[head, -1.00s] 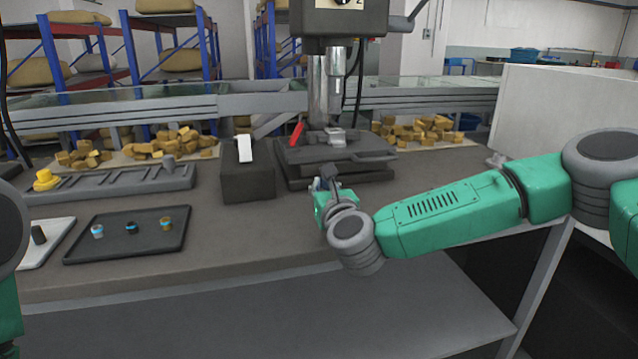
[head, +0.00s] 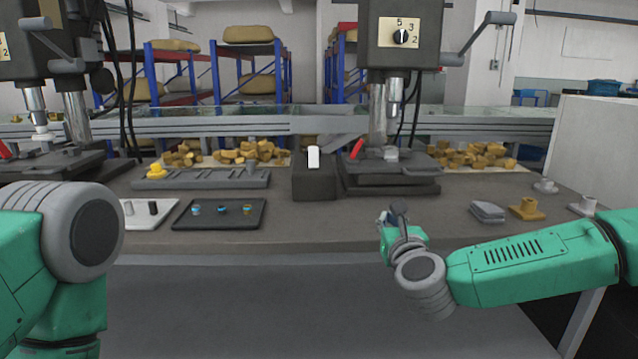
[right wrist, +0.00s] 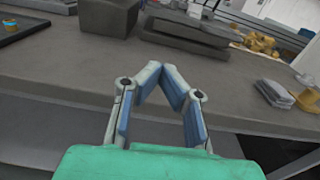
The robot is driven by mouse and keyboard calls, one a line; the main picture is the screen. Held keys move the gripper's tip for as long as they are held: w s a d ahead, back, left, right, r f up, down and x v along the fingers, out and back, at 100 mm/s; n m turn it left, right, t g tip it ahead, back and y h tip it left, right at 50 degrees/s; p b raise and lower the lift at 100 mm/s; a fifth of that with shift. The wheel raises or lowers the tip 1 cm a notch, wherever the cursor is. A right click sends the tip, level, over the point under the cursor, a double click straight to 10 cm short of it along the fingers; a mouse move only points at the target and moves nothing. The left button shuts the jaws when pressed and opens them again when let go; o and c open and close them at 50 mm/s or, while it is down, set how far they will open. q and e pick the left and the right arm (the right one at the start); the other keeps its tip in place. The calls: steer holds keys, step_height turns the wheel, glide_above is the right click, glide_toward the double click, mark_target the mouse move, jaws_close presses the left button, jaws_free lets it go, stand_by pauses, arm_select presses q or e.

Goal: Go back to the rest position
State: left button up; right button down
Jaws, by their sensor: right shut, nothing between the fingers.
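My right gripper (head: 390,214) is in front of the workbench's front edge, below the right drill press in the head view. In the right wrist view its two fingers (right wrist: 163,72) meet at the tips, with nothing between them, and the bench top is beyond them. My left arm shows at the lower left of the head view, but its gripper is out of view.
On the bench (head: 330,226) stand a dark tray (head: 219,224) with three small parts, a white tray (head: 150,222), a grey rack (head: 215,181), a dark box (head: 314,186) and drill presses (head: 388,178). Grey plates (head: 487,211) and a yellow part (head: 527,208) lie right.

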steer(key=s+a+f+n+g+y+p, duration=0.15)
steer(key=s+a+f+n+g, duration=0.25)
steer(key=s+f+n, duration=0.5)
steer(key=s+a+f+n+g+y, duration=0.3)
steer(key=s+f+n, duration=0.5)
steer(key=f, duration=0.4)
steer(key=s+d+f+n+g+h+p, duration=0.1)
steer(key=s+d+f+n+g, duration=0.4)
steer(key=s, duration=0.5)
steer(key=s+d+f+n+g+h+p, duration=0.1)
steer(key=s+d+f+n+g+h, duration=0.1)
steer(key=s+d+f+n, duration=0.45)
steer(key=s+d+r+n+g+h, duration=0.1)
steer(key=s+d+n+g+h, duration=0.1)
steer(key=s+d+n, duration=0.5)
steer(key=s+d+g, duration=0.1)
steer(key=s+d, duration=0.1)
steer(key=s, duration=0.4)
steer(key=shift+r, duration=0.3)
steer(key=shift+d+h, duration=0.1)
steer(key=shift+h, duration=0.15)
